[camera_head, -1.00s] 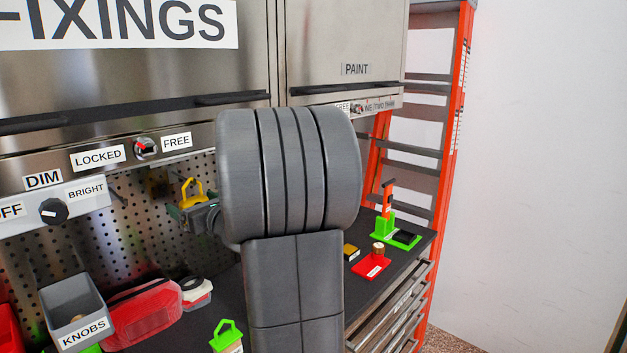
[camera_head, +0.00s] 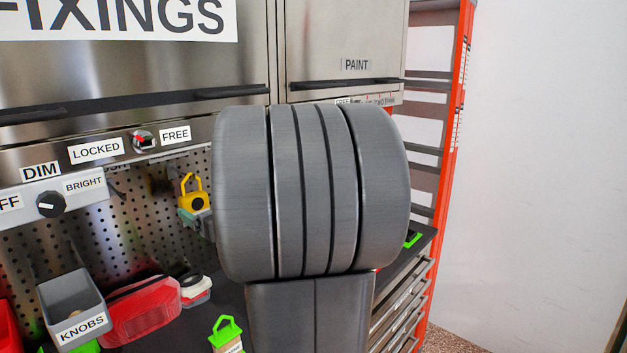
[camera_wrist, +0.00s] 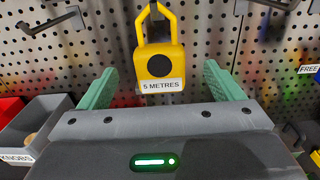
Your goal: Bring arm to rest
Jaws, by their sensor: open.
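My gripper (camera_wrist: 161,90) shows in the wrist view with its two green fingers wide apart and nothing held between them. Beyond the fingers, a yellow tape measure (camera_wrist: 158,55) labelled 5 METRES hangs by its loop at the pegboard. The yellow tape measure (camera_head: 194,196) shows there just left of my arm.
A grey KNOBS bin (camera_head: 72,300), a red case (camera_head: 140,308) and a green-handled item (camera_head: 225,335) are on the worktop at left. Steel cabinets are above. An orange ladder (camera_head: 450,130) stands right. Pegboard hooks (camera_wrist: 50,20) stick out near my gripper.

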